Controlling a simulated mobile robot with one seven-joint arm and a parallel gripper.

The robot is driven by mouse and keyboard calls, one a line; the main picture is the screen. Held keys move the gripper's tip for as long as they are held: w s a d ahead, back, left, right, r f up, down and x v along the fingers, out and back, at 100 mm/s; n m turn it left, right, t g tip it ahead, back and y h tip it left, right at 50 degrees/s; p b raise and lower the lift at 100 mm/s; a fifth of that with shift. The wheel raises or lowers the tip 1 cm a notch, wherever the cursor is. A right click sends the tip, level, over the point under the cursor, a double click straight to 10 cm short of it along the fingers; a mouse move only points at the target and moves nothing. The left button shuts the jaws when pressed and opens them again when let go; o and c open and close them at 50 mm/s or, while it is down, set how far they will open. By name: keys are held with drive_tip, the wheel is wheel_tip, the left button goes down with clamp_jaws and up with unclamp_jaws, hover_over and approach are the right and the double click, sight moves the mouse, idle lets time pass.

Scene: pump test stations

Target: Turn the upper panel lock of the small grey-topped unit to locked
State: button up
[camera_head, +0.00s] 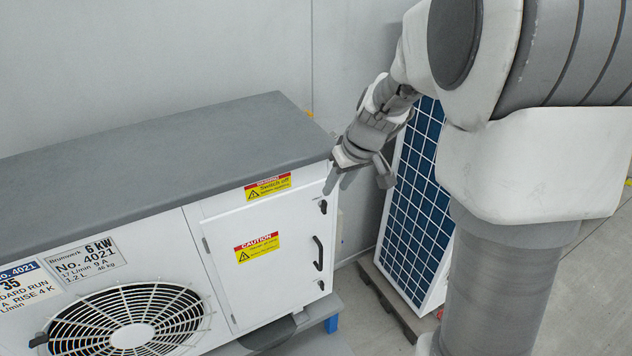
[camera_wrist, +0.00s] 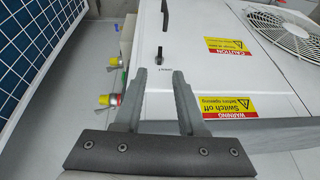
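The grey-topped unit (camera_head: 130,150) stands at the left in the head view, with a white side panel (camera_head: 285,290). The upper panel lock (camera_head: 323,206) is a small black piece near the panel's upper right corner. In the wrist view the same lock (camera_wrist: 159,53) is a short dark bar lying roughly along the panel's height, just beyond my fingertips. My gripper (camera_head: 357,182) is beside the unit's upper right corner. In the wrist view my gripper (camera_wrist: 159,73) has its fingers apart with nothing between them. Contact with the lock is not visible.
Below the lock are a black handle (camera_head: 318,253) and a lower lock (camera_head: 321,284). A blue-gridded panel (camera_head: 415,205) stands on a pallet to the right. Fittings with yellow and red parts (camera_wrist: 108,98) stick out beside the unit. A fan grille (camera_head: 135,320) is on the front.

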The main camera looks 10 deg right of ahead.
sight(327, 203)
drive_tip(key=x, duration=0.9)
drive_tip(key=shift+f+p, duration=0.15)
drive_tip(key=shift+p, duration=0.15)
clamp_jaws()
